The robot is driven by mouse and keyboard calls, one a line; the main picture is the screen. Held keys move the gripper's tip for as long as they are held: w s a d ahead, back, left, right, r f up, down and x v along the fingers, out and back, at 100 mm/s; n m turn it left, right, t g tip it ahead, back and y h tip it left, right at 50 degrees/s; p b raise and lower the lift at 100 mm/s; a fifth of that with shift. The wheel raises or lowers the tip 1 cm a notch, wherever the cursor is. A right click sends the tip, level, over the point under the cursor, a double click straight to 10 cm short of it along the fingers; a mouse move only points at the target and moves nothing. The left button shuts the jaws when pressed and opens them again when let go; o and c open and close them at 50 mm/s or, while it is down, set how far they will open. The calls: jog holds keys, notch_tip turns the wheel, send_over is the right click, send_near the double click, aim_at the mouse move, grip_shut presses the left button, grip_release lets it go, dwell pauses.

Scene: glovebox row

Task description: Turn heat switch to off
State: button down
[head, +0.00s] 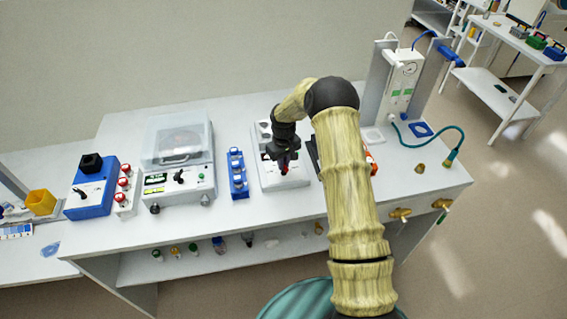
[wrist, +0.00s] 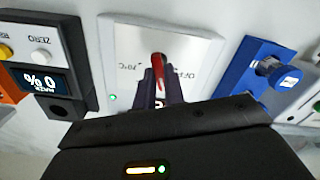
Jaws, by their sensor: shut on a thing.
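The heat switch is a small red lever (wrist: 158,68) on the white front panel (wrist: 122,40) of a white device (head: 263,172) on the bench. In the wrist view, upside-down panel lettering beside the lever seems to include "OFF", and a green light (wrist: 113,98) glows at the panel's left. My gripper (wrist: 158,82) is shut on the red lever, with its dark fingers on both sides of it. In the head view my gripper (head: 284,165) reaches down over the device's front and mostly hides the lever. Which marking the lever points to is unclear.
A blue rack with several blue-capped items (head: 238,178) stands close left of the device. A dark instrument with a percent display (wrist: 45,80) stands on its other side. Further left is a clear-lidded machine (head: 180,145).

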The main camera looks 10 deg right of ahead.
jog(key=shift+a, duration=0.1)
jog(key=c, duration=1.5)
grip_release()
jog(key=shift+r, duration=0.1)
notch_tip(320, 180, up, 17)
jog(key=b, duration=0.4)
jog(key=shift+r, duration=0.15)
